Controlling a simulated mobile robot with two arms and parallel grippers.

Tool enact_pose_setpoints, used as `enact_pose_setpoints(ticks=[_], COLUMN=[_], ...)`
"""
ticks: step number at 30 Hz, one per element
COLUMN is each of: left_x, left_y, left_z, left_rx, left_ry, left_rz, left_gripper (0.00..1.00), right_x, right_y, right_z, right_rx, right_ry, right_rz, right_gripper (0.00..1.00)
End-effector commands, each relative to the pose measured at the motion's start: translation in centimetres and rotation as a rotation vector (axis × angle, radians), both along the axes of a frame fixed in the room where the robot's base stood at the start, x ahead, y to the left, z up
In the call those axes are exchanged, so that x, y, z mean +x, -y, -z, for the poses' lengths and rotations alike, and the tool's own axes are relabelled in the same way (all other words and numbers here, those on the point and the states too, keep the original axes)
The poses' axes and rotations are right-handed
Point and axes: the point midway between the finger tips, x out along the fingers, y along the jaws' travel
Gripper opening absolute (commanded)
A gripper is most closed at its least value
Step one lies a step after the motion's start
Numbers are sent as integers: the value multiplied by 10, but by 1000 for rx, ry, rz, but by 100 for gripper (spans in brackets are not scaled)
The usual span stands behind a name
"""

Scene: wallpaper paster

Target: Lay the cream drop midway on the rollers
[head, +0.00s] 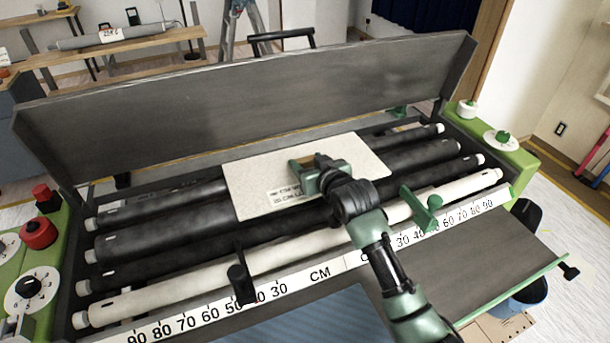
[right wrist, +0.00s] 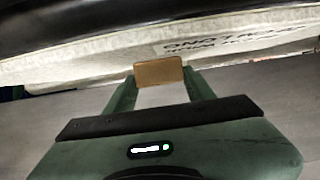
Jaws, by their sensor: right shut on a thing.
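The cream drop (head: 355,155) is a flat cream piece with printed text near its front edge. It lies over the dark rollers (head: 410,155) of the paster, near the middle of their length, slightly turned. My right gripper (head: 318,175) is over its front middle part and shut on it. In the right wrist view the drop's pale edge with print (right wrist: 235,45) runs behind the fingers (right wrist: 158,88), and a small tan block shows between the fingertips. Whether the drop rests fully on the rollers cannot be told. My left gripper is not in view.
A tall grey raised cover (head: 240,105) stands behind the rollers. In front are a white roller (head: 200,288), a centimetre scale (head: 320,274), a black stop (head: 242,283) and a green stop (head: 425,210). Green end housings with knobs (head: 38,232) flank the machine.

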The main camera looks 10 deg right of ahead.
Motion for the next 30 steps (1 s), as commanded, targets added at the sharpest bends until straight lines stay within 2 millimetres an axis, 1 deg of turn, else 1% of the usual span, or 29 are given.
enact_pose_setpoints(ticks=[2,6,9,22,23,24,25,30], left_x=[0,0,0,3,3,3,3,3], left_y=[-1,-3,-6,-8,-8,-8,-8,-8], left_z=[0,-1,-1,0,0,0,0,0], left_rx=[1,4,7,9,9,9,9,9], left_ry=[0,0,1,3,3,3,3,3], left_rz=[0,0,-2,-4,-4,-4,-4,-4], left_gripper=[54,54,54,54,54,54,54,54], right_x=[0,0,0,0,0,0,0,0], right_y=[0,0,0,0,0,0,0,0], right_z=[6,26,37,44,45,44,44,44], right_rx=[0,1,0,0,-1,-1,-1,-1], right_ry=[1,-2,1,3,2,2,2,1], right_rz=[0,0,0,0,0,0,0,0], right_gripper=[7,7,7,7,60,71,76,76])
